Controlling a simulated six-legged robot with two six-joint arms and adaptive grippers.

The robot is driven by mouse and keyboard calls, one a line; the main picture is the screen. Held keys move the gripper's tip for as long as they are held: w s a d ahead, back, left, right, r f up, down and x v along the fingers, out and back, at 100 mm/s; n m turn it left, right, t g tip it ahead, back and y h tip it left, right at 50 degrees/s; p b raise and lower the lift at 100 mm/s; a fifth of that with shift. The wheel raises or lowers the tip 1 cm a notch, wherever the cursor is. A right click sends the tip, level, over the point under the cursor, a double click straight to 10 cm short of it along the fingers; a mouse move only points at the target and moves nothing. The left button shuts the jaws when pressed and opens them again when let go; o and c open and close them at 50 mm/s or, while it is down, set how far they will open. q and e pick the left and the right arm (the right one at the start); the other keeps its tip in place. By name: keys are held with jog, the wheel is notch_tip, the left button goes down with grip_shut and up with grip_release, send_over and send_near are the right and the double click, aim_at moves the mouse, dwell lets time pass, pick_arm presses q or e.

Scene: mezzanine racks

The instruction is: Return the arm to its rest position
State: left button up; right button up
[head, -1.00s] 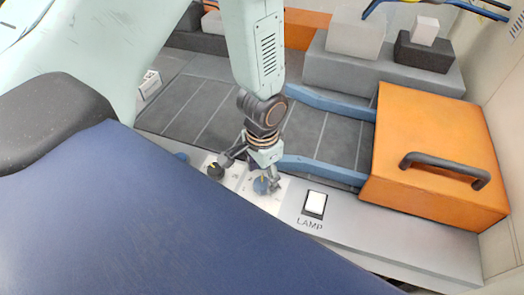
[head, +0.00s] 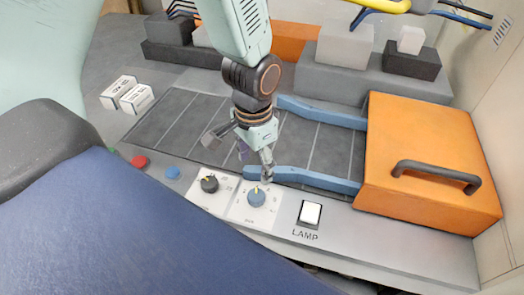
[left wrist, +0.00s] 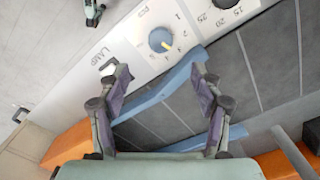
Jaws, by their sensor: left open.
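My left gripper (head: 241,152) is open and empty above the grey slatted panel, just beyond the blue knob (head: 256,197) and apart from it. In the left wrist view the two fingers of my left gripper (left wrist: 161,82) stand wide apart with nothing between them. The blue knob (left wrist: 160,40) with its yellow pointer shows beyond the fingertips on a white numbered dial plate. My left arm comes down from the top of the head view. My right gripper is not visible.
A black knob (head: 209,184) sits left of the blue one, and a white lamp switch (head: 310,213) right of it. Blue rails (head: 320,182) cross the slatted panel (head: 190,125). An orange box (head: 425,150) with a black handle stands right. Grey blocks (head: 345,47) stand behind.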

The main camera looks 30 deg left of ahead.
pick_arm(q)
jog(key=s+f+n, duration=0.5)
jog(key=s+f, duration=1.3)
jog(key=s, duration=0.2)
notch_tip(320, 180, down, 16)
jog(key=b, duration=1.6)
jog(key=shift+d, duration=0.35)
jog(key=shift+c, duration=0.2)
jog(key=shift+w, duration=0.1)
jog(key=c, duration=0.4)
jog(key=shift+w+d, duration=0.15)
jog(key=shift+c, duration=0.7)
